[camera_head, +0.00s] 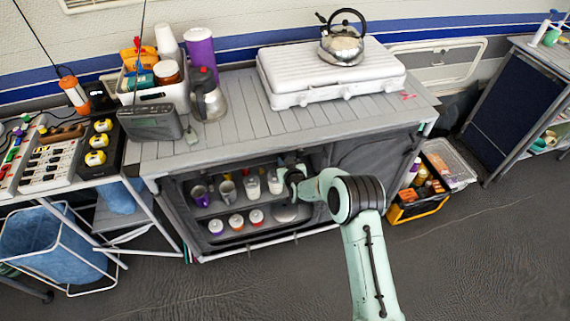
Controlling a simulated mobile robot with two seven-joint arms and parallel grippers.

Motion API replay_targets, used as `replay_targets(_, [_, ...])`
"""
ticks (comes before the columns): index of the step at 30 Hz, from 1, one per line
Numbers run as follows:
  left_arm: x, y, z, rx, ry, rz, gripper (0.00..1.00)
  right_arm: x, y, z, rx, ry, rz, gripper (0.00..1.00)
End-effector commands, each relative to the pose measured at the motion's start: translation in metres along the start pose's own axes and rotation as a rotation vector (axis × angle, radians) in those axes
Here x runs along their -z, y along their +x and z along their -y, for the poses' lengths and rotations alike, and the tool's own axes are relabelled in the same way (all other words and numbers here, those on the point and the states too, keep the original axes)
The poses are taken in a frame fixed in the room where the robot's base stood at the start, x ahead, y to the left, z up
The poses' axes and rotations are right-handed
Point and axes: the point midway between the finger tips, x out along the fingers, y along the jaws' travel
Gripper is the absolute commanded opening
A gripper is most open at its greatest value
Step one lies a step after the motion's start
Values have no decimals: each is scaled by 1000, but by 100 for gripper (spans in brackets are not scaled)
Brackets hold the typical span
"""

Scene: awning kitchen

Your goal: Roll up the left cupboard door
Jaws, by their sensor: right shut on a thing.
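The cupboard (170,215) is a grey fabric unit under a slatted counter. Its left compartment is open to view, with mugs and jars on its shelves. The left cupboard door (235,167) shows only as a dark band of fabric along the top of that opening. My right gripper (292,162) is at the upper right of the opening, just below the counter edge. It is shut on the door fabric; its fingertips are small and partly hidden by my own arm. The right cupboard door (375,165) hangs down as a grey panel. My left gripper is out of view.
A white stove (325,85) with a kettle (342,45) stands on the counter (225,140), beside a radio (150,122) and a steel pot (207,100). A storage crate (418,208) sits on the floor at right. A side table with a blue bin (45,250) is at left. The front floor is clear.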

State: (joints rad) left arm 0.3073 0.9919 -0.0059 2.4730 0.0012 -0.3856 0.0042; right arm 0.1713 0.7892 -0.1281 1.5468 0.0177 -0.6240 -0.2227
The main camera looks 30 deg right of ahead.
Motion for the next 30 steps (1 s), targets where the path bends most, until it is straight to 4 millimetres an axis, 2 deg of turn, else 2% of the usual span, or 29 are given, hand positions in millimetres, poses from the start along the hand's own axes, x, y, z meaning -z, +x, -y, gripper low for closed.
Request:
replay_targets(5, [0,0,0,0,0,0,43,6,0,0,0,0,-11,0])
replay_targets(6, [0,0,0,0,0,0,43,6,0,0,0,1,-12,26])
replay_targets(8, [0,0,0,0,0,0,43,6,0,0,0,0,-12,46])
replay_targets(9, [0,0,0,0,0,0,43,6,0,0,0,0,-12,49])
replay_targets(20, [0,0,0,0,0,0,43,4,-4,0,0,0,-7,49])
replay_targets(26, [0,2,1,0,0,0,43,4,-29,0,0,0,-6,49])
replay_targets(30, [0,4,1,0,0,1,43,4,-58,0,0,0,-8,49])
